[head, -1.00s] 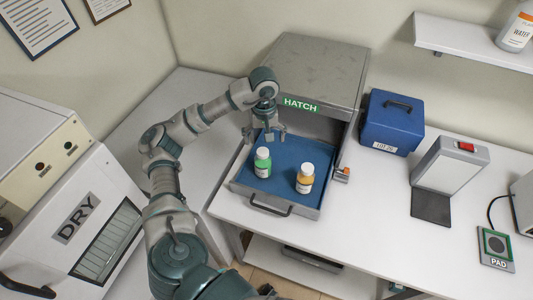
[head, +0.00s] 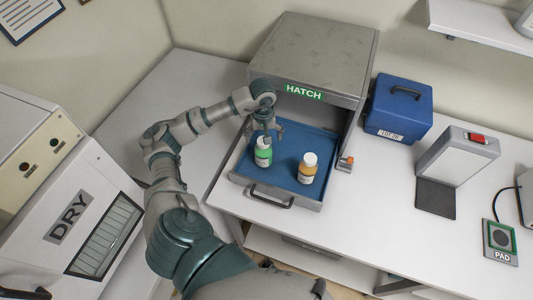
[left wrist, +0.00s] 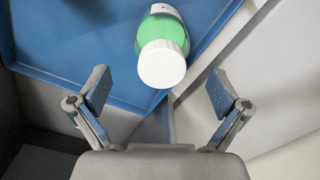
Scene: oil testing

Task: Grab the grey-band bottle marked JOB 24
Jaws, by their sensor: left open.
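Two white-capped bottles stand upright in the blue-lined tray (head: 240,172) below the HATCH sign. One has a green band (head: 263,157), the other an orange band (head: 307,170). I see no grey band on either, and the label print is too small to read. My left gripper (head: 266,132) is open and empty, just above and behind the green-band bottle. In the left wrist view the green-band bottle (left wrist: 162,52) lies ahead of the open left gripper (left wrist: 158,92), its white cap toward the gap between the fingers. My right gripper is not in view.
The grey hatch housing (head: 315,52) rises behind the tray. A blue box (head: 398,108), an upright light panel (head: 460,160) and a PAD device (head: 500,240) stand to the right. The DRY cabinet (head: 75,225) is at left. The white counter between tray and panel is mostly clear.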

